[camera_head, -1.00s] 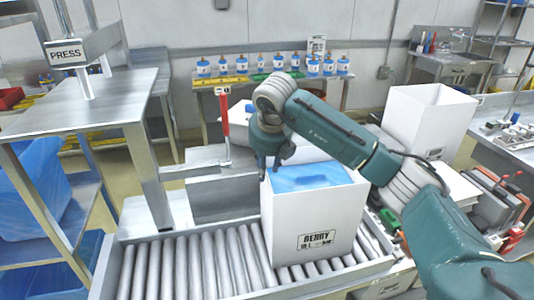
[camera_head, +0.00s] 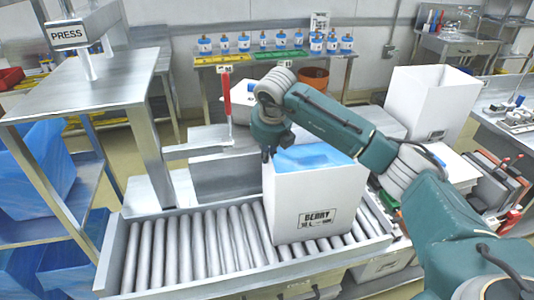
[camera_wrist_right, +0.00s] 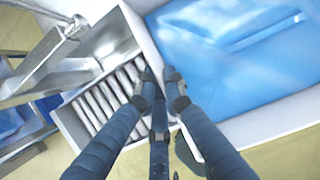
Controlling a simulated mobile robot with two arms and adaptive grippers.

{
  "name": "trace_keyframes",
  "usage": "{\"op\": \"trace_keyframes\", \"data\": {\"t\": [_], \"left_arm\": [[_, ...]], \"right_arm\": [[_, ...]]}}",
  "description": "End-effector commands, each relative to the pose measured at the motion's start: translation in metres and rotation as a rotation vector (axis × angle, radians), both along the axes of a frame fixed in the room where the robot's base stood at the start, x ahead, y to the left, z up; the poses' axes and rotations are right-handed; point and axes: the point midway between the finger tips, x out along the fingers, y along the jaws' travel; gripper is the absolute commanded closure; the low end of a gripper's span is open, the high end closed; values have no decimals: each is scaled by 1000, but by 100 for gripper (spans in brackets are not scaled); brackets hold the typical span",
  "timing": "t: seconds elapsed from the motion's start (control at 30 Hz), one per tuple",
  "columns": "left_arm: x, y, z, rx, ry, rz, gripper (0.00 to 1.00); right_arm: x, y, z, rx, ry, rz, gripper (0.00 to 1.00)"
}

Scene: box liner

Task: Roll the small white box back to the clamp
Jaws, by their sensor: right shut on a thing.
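The small white box (camera_head: 290,205) with a "BERRY" label and a blue liner (camera_head: 310,156) inside stands upright on the roller conveyor (camera_head: 190,245). My right gripper (camera_head: 267,152) is at the box's far left top edge, pointing down. In the right wrist view its fingertips (camera_wrist_right: 160,80) are shut on the white box wall (camera_wrist_right: 150,38), beside the blue liner (camera_wrist_right: 225,55). The red-handled clamp (camera_head: 225,92) stands upright on a metal stand behind the conveyor, left of the box. My left gripper is not in view.
The rollers left of the box are clear. A metal press table (camera_head: 85,95) stands at left. A larger white box (camera_head: 425,100) stands behind at right. Blue-labelled bottles (camera_head: 281,40) line a back table. Blue bins (camera_head: 45,150) sit at far left.

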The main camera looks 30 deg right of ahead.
Motion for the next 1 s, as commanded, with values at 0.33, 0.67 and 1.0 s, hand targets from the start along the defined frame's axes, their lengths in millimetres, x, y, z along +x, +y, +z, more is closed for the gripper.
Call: {"op": "trace_keyframes", "data": {"t": [0.33, 0.67, 1.0], "left_arm": [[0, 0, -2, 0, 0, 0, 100], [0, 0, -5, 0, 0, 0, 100], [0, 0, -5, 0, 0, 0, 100]], "right_arm": [[0, -6, 0, -1, -1, -1, 100], [-1, -22, 1, -3, 0, -1, 100], [0, -20, 1, 1, -3, 5, 78]]}}
